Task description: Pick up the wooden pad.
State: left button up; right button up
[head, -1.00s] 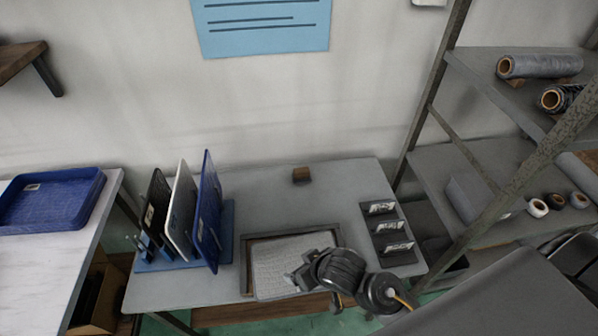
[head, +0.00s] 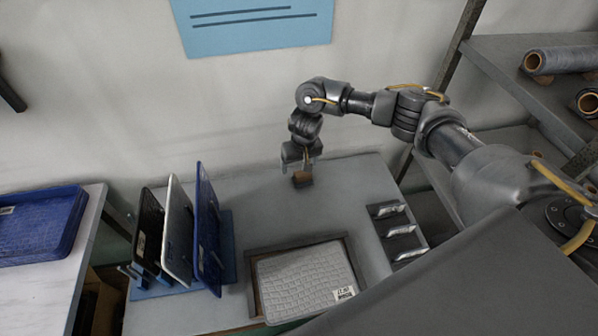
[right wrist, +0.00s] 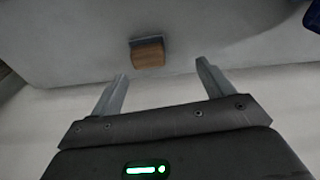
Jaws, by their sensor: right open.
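The wooden pad (head: 302,179) is a small brown block near the back of the grey table. It also shows in the right wrist view (right wrist: 148,54), ahead of the fingertips and towards the left one, with a grey strip along its top edge. My right gripper (head: 300,168) is just above and behind the pad in the head view. In the right wrist view the right gripper (right wrist: 160,70) is open, its two fingers wide apart with nothing between them. My left gripper is not in view.
A rack (head: 228,262) with upright black, white and blue panels stands left of the pad. A grey panel (head: 290,285) lies in a wooden frame (head: 252,290) at the front. A dark holder (head: 385,228) with silver pieces is at right. Table around the pad is clear.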

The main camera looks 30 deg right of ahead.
jog(key=shift+w+d+r+m+h, duration=0.15)
jog(key=shift+w+d+r+m, duration=0.15)
jog(key=shift+d, duration=0.3)
jog(key=shift+w+d+r+m+h, duration=0.2)
jog(key=shift+d+r, duration=0.1)
jog(key=shift+d, duration=0.25)
send_over(303, 174)
jog(key=f, duration=0.4)
jog(key=shift+s+a+f, duration=0.1)
jog(key=shift+s+f, duration=0.1)
jog(key=shift+f, duration=0.05)
jog(key=shift+w+f, duration=0.2)
jog(key=shift+f, duration=1.35)
jog(key=shift+w+f, duration=0.2)
jog(key=shift+f, duration=1.35)
jog(key=c, duration=0.9)
